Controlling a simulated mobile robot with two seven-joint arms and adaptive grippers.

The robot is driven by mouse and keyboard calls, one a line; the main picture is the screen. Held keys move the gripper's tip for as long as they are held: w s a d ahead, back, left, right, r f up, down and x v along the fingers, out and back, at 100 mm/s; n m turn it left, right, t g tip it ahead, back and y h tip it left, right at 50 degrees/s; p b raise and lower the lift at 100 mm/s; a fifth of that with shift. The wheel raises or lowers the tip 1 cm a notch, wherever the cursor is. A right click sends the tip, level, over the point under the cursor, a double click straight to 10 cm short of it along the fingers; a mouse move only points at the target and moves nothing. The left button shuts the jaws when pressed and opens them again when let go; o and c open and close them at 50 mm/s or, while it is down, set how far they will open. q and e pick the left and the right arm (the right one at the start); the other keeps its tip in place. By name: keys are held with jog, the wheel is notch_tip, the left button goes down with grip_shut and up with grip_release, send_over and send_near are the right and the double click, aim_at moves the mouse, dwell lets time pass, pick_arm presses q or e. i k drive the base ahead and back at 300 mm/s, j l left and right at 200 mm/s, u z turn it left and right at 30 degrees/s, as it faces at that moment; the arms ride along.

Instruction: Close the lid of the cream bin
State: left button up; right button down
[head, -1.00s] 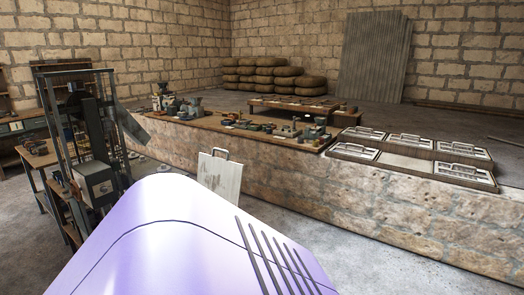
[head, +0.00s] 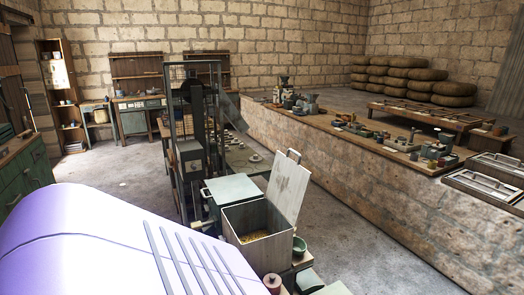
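The cream bin (head: 241,219) stands low in the middle of the head view, a pale, worn box with its top open. Yellowish-brown loose stuff shows inside it. Its lid (head: 289,186) is a pale panel with a metal handle (head: 293,155) at its upper edge. The lid stands raised, tilted slightly back, at the bin's right side. Neither of my grippers shows in the view, and nothing is seen touching the lid.
A bin with a shut grey-green lid (head: 232,188) stands just behind the cream bin. A green bowl (head: 299,246) and a red-brown round container (head: 272,282) are close by. A dark metal frame machine (head: 190,130) rises behind. A long stone wall (head: 350,160) bounds the right; floor is clear at left.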

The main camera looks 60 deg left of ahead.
aim_at(288, 184)
jog(key=i+u, duration=0.15)
jog(key=u, duration=0.25)
jog(key=i+u, duration=0.15)
jog(key=u, duration=0.25)
jog(key=i+l+u, duration=0.15)
jog(key=u, duration=0.25)
jog(key=i+l+u, duration=0.1)
jog(key=u, duration=0.3)
jog(key=i+l, duration=0.05)
